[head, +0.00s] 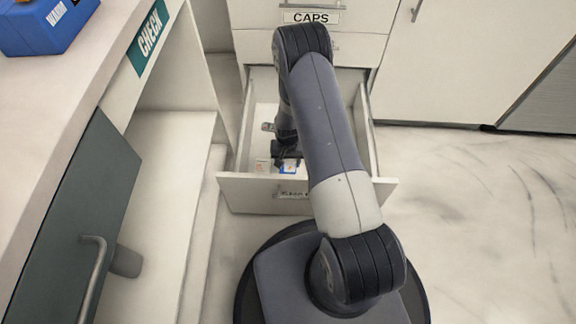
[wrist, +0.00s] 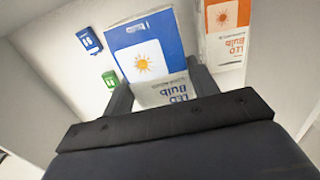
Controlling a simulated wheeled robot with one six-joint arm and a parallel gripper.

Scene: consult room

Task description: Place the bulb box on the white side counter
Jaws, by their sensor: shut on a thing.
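The bulb box (wrist: 146,48) is blue and white with an orange sun picture. In the wrist view it stands between the two fingers of my gripper (wrist: 160,82), which is shut on it. In the head view the box (head: 288,168) shows small inside the open drawer (head: 255,192), with my gripper (head: 287,152) reaching down to it. My arm covers part of the drawer. A pale counter top (head: 70,75) runs along the left of the head view; I cannot tell whether it is the white side counter.
An orange-and-white box (wrist: 227,35) stands right of the bulb box in the wrist view. Small blue (wrist: 89,41) and green (wrist: 111,79) items lie to its left. A blue container (head: 42,24) sits on the left counter. A closed CAPS drawer (head: 345,18) is above.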

